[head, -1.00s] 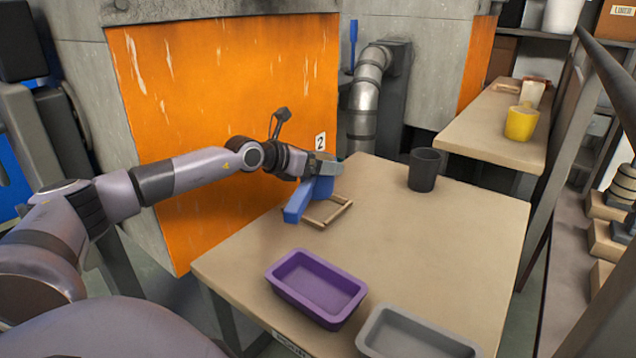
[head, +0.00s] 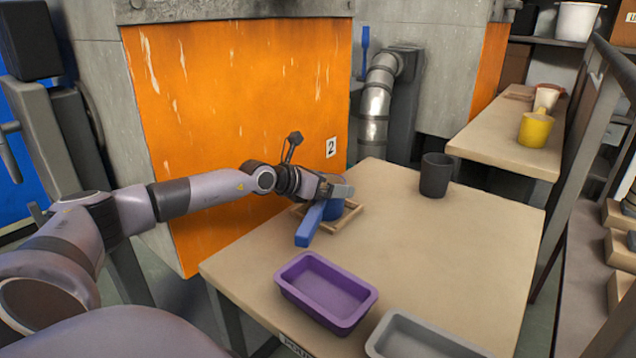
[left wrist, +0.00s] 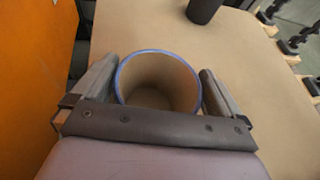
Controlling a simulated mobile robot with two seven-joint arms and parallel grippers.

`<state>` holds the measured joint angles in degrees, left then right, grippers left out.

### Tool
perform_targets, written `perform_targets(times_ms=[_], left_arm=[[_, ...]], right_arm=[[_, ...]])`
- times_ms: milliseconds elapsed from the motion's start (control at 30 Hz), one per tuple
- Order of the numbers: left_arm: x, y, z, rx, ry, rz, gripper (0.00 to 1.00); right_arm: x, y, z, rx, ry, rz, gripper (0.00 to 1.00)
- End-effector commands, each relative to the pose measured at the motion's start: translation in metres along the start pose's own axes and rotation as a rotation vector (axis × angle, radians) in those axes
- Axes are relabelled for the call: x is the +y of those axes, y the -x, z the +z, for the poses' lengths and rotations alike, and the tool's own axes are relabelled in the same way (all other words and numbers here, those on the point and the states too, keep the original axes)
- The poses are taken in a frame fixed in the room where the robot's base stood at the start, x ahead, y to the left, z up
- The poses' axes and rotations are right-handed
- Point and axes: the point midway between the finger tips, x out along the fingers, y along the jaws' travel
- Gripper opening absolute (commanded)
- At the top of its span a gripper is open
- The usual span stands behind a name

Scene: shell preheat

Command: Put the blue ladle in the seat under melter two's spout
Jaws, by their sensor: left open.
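The blue ladle (head: 311,224) sits upright in or on a square wooden frame, the seat (head: 350,216), on the table below the "2" label. Its handle points to the front left. In the left wrist view I look down into the empty ladle (left wrist: 158,80) with its blue rim. My left gripper (head: 336,190) is open, with its fingers on either side of the ladle's cup; it also shows in the left wrist view (left wrist: 158,95). The gripper hides part of the cup. Melter two (head: 240,110) has an orange front. Its spout is not clearly seen.
A dark grey cup (head: 436,176) stands behind and right on the table (head: 450,250). A purple tray (head: 325,292) and a grey tray (head: 420,340) lie at the front. A yellow ladle (head: 534,130) stands on the far table. The table's right middle is clear.

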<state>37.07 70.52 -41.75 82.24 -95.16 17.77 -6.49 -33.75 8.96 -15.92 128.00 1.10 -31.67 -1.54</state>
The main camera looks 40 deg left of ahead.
Motion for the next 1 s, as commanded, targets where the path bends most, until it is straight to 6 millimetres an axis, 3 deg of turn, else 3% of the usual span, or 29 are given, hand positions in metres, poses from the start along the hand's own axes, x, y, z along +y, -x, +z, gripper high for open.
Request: perform_targets(times_ms=[733, 867, 1000], left_arm=[[0.001, 0.089, 0.001, 0.003, -0.004, 0.003, 1.0], [0.0, 0.096, 0.0, -0.003, -0.007, 0.001, 1.0], [0.0, 0.104, 0.0, -0.001, -0.009, 0.001, 1.0]], right_arm=[[0.009, 0.004, 0.009, -0.036, -0.016, 0.021, 0.43], [0.006, -0.002, 0.022, -0.036, -0.031, 0.01, 0.43], [0.0, -0.004, 0.013, -0.006, -0.048, -0.014, 0.43]])
